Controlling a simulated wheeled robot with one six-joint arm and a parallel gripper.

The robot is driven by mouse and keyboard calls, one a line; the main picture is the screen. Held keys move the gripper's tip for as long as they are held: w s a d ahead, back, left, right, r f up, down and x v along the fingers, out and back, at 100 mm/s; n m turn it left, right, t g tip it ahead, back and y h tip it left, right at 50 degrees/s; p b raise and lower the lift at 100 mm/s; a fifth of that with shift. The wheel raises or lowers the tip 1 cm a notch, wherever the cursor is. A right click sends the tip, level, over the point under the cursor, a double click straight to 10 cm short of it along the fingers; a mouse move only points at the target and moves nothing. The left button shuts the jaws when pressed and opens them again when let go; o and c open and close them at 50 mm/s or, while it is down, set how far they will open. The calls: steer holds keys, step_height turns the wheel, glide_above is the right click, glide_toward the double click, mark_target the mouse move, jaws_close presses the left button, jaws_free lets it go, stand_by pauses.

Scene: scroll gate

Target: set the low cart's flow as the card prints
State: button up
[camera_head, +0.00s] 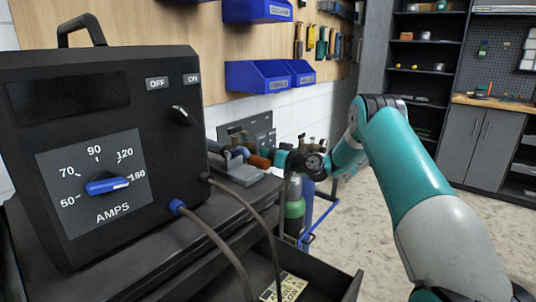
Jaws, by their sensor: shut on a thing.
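The low cart (318,228) has a blue frame and stands beyond the dark welder cart. A gas cylinder (294,208), green below and grey above, stands in it. My teal arm reaches in from the right. My gripper (292,163) is at the fittings on top of the cylinder, small and dark in the head view. It is shut on what appears to be the flow knob there; the knob and the fingertips are mostly hidden. No flow scale can be read. A pale yellow card (287,288) with dark print lies low at the bottom, too small to read.
A black welder (115,140) with a blue AMPS dial (107,185) fills the left side. Its cables (222,255) hang in front of the dark cart (215,215). Blue bins (262,77) hang on the wall. Open floor (350,240) lies between cart and arm.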

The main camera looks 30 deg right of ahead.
steer(key=m, duration=0.3)
steer(key=shift+b, duration=0.35)
steer(key=o, duration=0.9)
steer(key=shift+b+v, duration=2.45)
steer(key=shift+v, duration=6.3)
